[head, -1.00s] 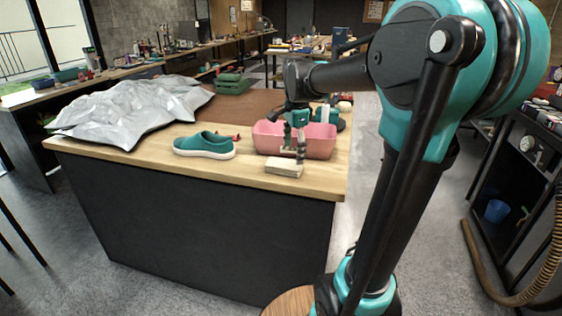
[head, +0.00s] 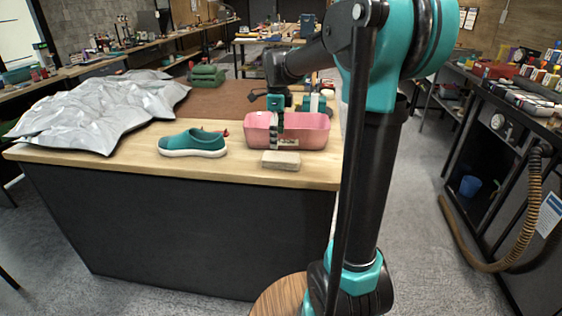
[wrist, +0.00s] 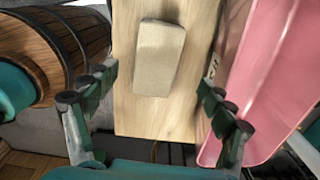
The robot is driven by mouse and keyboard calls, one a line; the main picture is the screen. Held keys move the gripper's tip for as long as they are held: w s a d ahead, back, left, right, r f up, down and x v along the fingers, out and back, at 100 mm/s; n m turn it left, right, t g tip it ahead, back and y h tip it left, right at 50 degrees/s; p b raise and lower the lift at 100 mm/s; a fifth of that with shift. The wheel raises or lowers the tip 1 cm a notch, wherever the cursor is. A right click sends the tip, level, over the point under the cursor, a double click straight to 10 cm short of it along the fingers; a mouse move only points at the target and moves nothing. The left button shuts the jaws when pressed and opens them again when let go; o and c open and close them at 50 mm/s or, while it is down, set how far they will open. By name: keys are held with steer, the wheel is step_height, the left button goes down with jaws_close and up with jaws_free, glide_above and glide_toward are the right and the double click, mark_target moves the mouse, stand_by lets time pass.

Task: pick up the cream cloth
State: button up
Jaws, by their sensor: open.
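The cream cloth (head: 281,160) is a small folded, block-like pad. It lies flat near the front edge of the wooden tabletop, just in front of the pink bin. In the wrist view the cream cloth (wrist: 160,58) lies whole and uncovered at top centre, a little beyond my fingertips. My gripper (head: 277,142) hangs over the table just behind and above the cloth, in front of the pink bin. In the wrist view my gripper (wrist: 158,82) is open, with its fingers spread wide to either side of the cloth's line and nothing between them.
The pink bin (head: 315,132) stands close behind the cloth, to its right in the wrist view (wrist: 265,70). A teal shoe (head: 193,143) is to the left. A crumpled silver sheet (head: 85,105) covers the table's left side. Bare wood (head: 235,168) lies left of the cloth.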

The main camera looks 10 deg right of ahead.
mark_target(278, 156)
steer(key=shift+s+d+f, duration=0.1)
steer(key=shift+f, duration=1.9)
steer(key=shift+s+f, duration=0.1)
steer(key=shift+f, duration=1.9)
steer(key=shift+c, duration=0.3)
steer(key=c, duration=1.2)
